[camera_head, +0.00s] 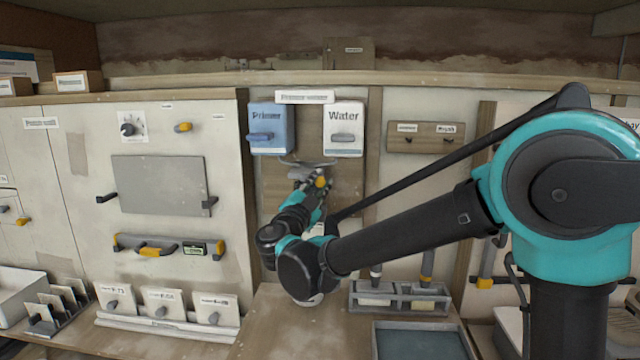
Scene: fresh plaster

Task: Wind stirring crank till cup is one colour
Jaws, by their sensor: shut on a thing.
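My gripper (318,181) is in the middle of the view, in front of the wooden panel below the Primer and Water boxes. It is shut on a small yellow knob (321,182), which appears to be the stirring crank's handle. A grey metal piece (306,163) shows just above it. The rest of the crank is hidden behind my gripper and wrist. The cup cannot be made out. Only a pale rounded edge (310,300) shows on the counter below my arm, and I cannot tell whether it is the cup. The colour inside is not visible.
A blue Primer box (271,129) and a white Water box (344,130) hang above my gripper. A grey rack (400,296) with upright tools and a blue-grey tray (422,343) stand right of my arm. Labelled white cards (162,304) stand left. Some bare counter (285,335) lies in front.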

